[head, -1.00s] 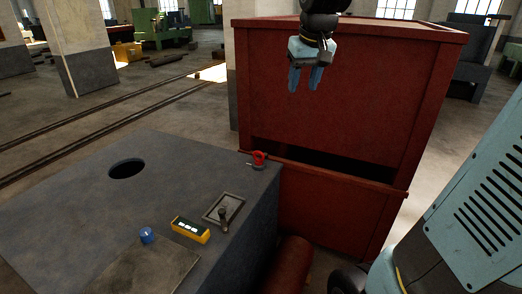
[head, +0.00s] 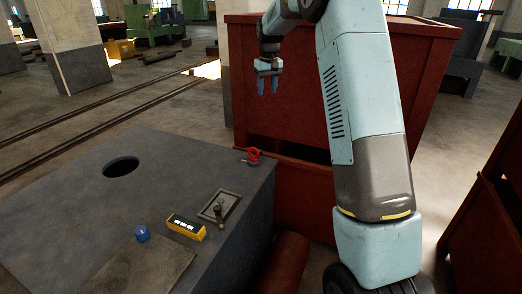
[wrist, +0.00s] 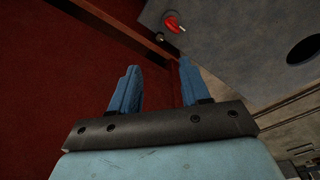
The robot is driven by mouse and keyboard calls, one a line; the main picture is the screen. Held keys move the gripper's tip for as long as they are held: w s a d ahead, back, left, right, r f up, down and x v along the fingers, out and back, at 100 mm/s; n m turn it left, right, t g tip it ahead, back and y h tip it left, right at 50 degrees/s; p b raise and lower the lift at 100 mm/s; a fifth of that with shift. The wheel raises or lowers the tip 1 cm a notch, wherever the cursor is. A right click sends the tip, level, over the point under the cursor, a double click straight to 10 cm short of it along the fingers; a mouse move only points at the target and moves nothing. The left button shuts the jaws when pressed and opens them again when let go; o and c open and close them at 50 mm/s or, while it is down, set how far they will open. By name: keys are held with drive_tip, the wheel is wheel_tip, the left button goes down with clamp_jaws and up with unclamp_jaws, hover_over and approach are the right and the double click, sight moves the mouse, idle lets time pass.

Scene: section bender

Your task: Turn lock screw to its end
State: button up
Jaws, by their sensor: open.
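A small red part with a thin pale pin (head: 253,156) sits at the far right corner of the grey machine top (head: 75,200); it also shows in the wrist view (wrist: 173,22). A short dark lever (head: 220,212) stands on a square plate, and a blue knob (head: 142,233) stands near the front. I cannot tell for sure which of these is the lock screw. My gripper (head: 267,88) is open and empty, fingers down, above and beyond the red part and apart from it. Its blue fingers show in the wrist view (wrist: 157,80).
A large red cabinet (head: 292,85) stands behind the machine, close to my gripper and arm. A yellow box with white marks (head: 186,227) lies on the machine top. A round hole (head: 121,167) is at its left. A red cylinder (head: 286,262) lies beside the machine.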

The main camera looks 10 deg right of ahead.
drive_tip(key=w+f+g, duration=0.1)
drive_tip(key=w+f, duration=0.6)
drive_tip(key=f, duration=0.4)
drive_tip(key=w+f+g, duration=0.1)
drive_tip(key=w+f, duration=0.6)
drive_tip(key=f, duration=0.5)
drive_tip(key=shift+n, duration=0.4)
wheel_tip(320, 180, down, 13)
drive_tip(key=shift+s+f, duration=0.1)
drive_tip(key=shift+f, duration=0.1)
drive_tip(key=c, duration=0.7)
drive_tip(key=shift+d, duration=0.25)
drive_tip(key=shift+c, duration=0.3)
drive_tip(key=shift+a, duration=0.15)
